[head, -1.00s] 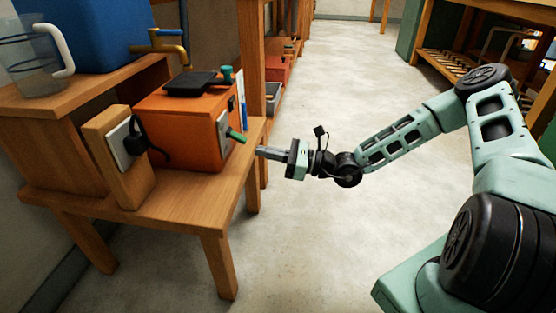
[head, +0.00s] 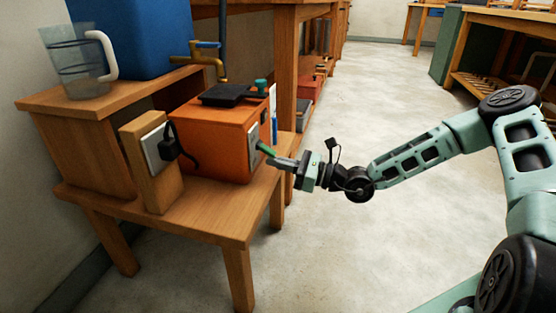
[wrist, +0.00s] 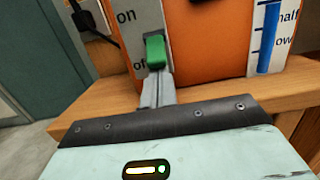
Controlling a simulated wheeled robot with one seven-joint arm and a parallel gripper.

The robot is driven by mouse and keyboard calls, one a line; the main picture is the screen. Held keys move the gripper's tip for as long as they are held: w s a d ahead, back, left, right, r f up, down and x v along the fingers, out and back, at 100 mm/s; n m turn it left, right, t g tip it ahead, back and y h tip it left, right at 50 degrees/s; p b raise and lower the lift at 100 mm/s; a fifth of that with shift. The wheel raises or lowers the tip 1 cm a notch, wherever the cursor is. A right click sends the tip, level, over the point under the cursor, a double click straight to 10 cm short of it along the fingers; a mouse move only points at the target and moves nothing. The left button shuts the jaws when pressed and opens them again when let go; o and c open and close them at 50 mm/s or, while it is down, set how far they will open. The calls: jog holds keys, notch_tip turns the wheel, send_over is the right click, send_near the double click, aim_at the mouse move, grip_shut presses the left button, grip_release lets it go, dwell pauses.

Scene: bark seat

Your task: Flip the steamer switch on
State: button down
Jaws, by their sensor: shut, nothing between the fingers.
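The steamer is an orange box (head: 212,138) on the wooden table, with a black piece on top. Its green switch lever (head: 266,149) sticks out of the right face, angled down. In the wrist view the lever (wrist: 155,50) sits on a pale plate marked "on" above and "of…" below, the rest hidden. My gripper (head: 272,161) is shut and empty, with its tips at the lever's lower end. In the wrist view the closed fingers (wrist: 157,88) reach up just under the lever; whether they touch it I cannot tell.
The wooden table (head: 205,215) extends under the steamer. A wooden post with a socket and black plug (head: 172,143) stands left of it. A blue tank (head: 130,35) with a brass tap (head: 200,60) and a clear jug (head: 75,65) stand behind. Open floor lies right.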

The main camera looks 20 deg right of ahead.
jog(key=shift+r+p, duration=0.4)
jog(key=shift+p, duration=0.15)
jog(key=shift+f+p, duration=0.1)
jog(key=shift+p, duration=0.5)
